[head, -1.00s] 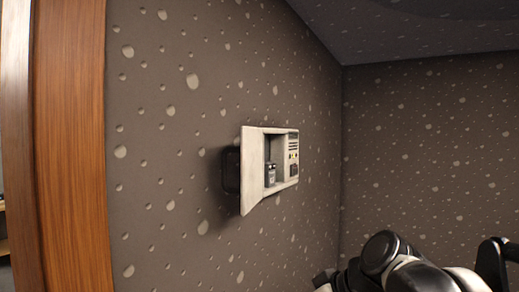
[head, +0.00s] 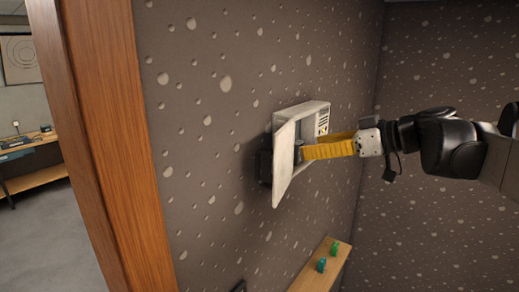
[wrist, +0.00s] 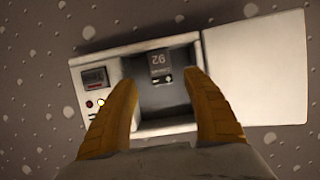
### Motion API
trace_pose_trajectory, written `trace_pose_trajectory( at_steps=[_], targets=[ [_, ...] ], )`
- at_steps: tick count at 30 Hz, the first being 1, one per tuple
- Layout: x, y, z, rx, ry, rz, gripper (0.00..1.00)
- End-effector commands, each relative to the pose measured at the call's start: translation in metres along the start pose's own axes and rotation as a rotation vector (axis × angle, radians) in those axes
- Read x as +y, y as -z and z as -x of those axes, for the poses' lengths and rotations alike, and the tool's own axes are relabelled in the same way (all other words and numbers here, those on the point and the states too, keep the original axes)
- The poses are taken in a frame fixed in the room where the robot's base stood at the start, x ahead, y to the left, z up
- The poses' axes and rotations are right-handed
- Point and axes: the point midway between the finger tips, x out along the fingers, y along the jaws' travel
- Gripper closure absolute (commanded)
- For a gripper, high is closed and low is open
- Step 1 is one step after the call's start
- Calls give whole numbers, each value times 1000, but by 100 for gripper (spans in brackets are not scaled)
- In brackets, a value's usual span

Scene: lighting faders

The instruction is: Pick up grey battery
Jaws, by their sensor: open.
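The grey battery (wrist: 160,66) is a small dark block with a pale marking, inside the open recess of a wall-mounted box (wrist: 158,125). In the wrist view it lies just beyond my fingertips, roughly midway between them. My gripper (wrist: 160,80) has two yellow fingers, spread apart with nothing held between them. In the head view my gripper (head: 308,151) reaches from the right into the front of the box (head: 303,112). The fingers and the door hide most of the recess there, and I cannot clearly make out the battery.
The box's pale door (head: 284,165) stands open, on the right in the wrist view (wrist: 258,70). A panel with a small display and buttons (wrist: 95,85) lies beside the recess. Below is a wooden shelf (head: 325,272) with green figures. A wooden post (head: 105,150) stands at left.

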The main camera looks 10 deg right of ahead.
Motion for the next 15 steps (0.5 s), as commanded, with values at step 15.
trace_pose_trajectory(
  at_steps=[15],
  targets=[
    [-2,-3,-53,-1,0,0,42]
  ],
)
